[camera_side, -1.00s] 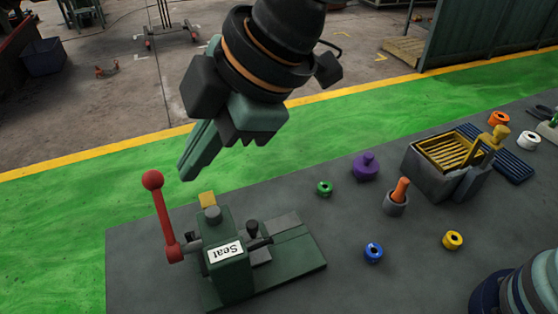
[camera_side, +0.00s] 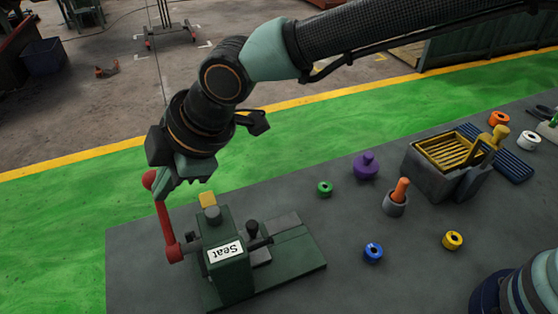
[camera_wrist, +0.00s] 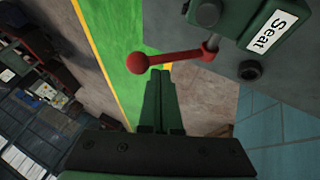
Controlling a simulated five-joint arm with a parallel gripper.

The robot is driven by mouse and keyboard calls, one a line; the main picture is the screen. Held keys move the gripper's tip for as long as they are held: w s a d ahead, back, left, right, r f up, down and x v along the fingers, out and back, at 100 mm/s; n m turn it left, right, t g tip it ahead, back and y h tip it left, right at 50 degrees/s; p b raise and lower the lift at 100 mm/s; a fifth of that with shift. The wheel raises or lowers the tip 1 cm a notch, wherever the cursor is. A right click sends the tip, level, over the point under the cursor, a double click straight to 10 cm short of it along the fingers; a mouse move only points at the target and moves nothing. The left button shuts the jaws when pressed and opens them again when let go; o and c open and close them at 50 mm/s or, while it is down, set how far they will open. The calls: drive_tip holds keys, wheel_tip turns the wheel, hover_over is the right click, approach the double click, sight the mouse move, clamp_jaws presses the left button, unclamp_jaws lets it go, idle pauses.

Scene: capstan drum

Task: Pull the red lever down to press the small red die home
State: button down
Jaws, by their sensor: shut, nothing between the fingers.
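The red lever (camera_side: 165,222) stands up, tilted slightly left, on the left side of the dark green press (camera_side: 228,255) labelled "Seat". A red ball (camera_side: 149,180) tops it. My gripper (camera_side: 163,192) is shut and empty, with its fingertips close beside the ball. In the wrist view my shut fingers (camera_wrist: 159,75) end just beside the ball (camera_wrist: 137,63), and the lever arm (camera_wrist: 178,56) runs right to the press (camera_wrist: 235,15). I cannot tell whether the fingers touch the ball. I cannot make out the small red die.
A yellow block (camera_side: 207,199) is behind the press.

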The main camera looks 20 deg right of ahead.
drive_tip(key=shift+w+f, duration=0.1)
drive_tip(key=shift+w, duration=0.4)
drive_tip(key=shift+m+h, duration=0.4)
drive_tip(key=shift+h, duration=0.1)
drive_tip(key=w+f, duration=0.1)
drive_tip(key=w, duration=0.1)
drive_tip(key=w+f, duration=0.1)
drive_tip(key=shift+w+f, duration=0.4)
drive_tip(key=shift+s, duration=0.1)
idle(0.4)
drive_tip(key=w+v, duration=0.1)
drive_tip(key=v, duration=1.1)
drive_tip(key=shift+s+d+r, duration=0.15)
drive_tip(key=shift+d+r, duration=0.05)
drive_tip(key=shift+r, duration=0.3)
